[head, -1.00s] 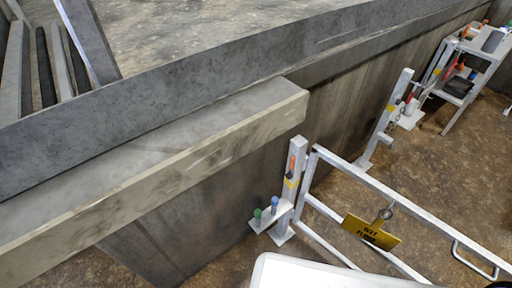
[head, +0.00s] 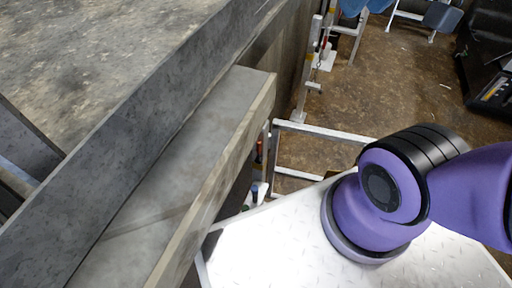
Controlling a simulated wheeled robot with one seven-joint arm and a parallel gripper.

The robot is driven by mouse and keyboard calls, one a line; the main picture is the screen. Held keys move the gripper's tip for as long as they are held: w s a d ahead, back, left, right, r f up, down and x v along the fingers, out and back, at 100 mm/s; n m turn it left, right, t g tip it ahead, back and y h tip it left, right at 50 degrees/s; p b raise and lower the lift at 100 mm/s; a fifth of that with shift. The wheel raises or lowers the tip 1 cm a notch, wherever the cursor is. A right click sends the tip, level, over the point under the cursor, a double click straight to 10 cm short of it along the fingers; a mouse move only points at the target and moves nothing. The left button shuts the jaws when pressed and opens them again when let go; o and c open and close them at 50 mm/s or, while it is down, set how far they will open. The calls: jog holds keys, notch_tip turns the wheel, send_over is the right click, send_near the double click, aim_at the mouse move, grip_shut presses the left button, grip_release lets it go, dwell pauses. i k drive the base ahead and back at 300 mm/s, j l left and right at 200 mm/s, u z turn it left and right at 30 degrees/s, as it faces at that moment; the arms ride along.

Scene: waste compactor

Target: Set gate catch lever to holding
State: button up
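A white tube gate (head: 330,133) stands past the end of the concrete ledge. At its left end is a white post (head: 267,150), mostly hidden by the ledge. A small orange-red handle (head: 259,150) shows on this post; I cannot tell if it is the catch lever or how it is set. My purple arm covers the gate's right part. My gripper is out of view.
A thick concrete ledge (head: 215,125) and a dark wall beam (head: 150,140) run along the left. Brown floor (head: 400,75) lies open behind the gate. A blue item (head: 360,6) and a black machine (head: 490,60) stand at the back right.

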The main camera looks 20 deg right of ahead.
aim_at(259, 151)
jog(key=k+l+z, duration=0.1)
jog(key=k+l, duration=0.15)
jog(key=k, duration=0.3)
jog(key=k+l+z, duration=0.15)
jog(key=k+l, duration=0.2)
jog(key=k, duration=0.15)
